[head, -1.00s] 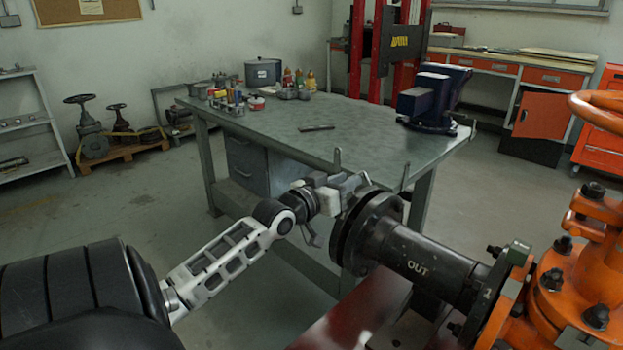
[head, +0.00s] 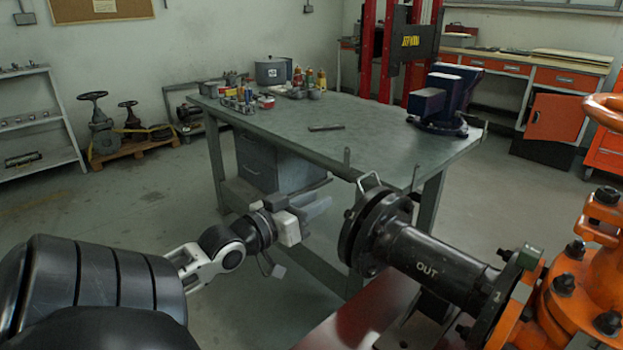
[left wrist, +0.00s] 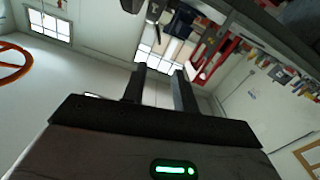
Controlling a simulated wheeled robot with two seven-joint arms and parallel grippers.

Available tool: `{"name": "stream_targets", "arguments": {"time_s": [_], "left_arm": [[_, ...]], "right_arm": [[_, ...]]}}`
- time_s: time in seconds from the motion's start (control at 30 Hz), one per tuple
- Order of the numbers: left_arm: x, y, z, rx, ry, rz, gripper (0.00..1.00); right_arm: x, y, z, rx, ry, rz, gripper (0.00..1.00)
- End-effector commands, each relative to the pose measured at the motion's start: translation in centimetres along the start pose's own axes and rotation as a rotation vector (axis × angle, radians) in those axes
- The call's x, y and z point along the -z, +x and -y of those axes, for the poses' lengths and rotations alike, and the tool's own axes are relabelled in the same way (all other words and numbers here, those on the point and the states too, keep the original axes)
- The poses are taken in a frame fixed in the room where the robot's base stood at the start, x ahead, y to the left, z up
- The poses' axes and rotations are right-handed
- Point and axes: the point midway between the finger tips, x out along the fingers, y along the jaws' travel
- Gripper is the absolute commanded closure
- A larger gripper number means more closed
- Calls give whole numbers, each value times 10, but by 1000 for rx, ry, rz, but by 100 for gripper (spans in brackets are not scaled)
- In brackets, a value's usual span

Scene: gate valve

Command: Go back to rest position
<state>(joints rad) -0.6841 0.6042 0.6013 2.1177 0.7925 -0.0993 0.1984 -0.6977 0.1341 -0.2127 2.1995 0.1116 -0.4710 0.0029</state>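My left gripper (head: 322,197) is in front of the workbench's near edge, to the left of the black flange (head: 372,232) and apart from it. Its two fingers stand apart with nothing held between them; the left wrist view also shows the two fingers (left wrist: 159,85) spread and empty. My left arm comes in from the lower left with its elbow bent. The black pipe marked OUT (head: 425,262) runs from the flange to the orange valve (head: 590,265) at the right. My right gripper is in neither view.
The green-topped workbench (head: 365,140) stands behind the gripper. It carries a blue vise (head: 438,100), a grey pot (head: 271,71) and several small bottles. A thin handle (head: 368,181) rises at the flange. Open floor (head: 130,215) lies to the left.

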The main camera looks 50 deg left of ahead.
Motion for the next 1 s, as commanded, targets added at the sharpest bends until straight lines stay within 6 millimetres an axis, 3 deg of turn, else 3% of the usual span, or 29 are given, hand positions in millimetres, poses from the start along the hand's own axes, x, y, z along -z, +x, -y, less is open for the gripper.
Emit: {"name": "stream_targets", "arguments": {"time_s": [0.4,0.5,0.57,0.73,0.9,1.0], "left_arm": [[-1,0,0,0,0,1,71],[-11,-1,-4,0,2,25,71],[-27,-4,-10,-1,7,60,71],[-102,-23,-53,-29,36,238,71],[-175,-54,-124,-105,80,422,71],[-205,-74,-172,-164,107,507,71]], "right_arm": [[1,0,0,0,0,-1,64],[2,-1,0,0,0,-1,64],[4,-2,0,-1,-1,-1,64],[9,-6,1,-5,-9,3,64],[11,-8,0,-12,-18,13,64],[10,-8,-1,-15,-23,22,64]]}}
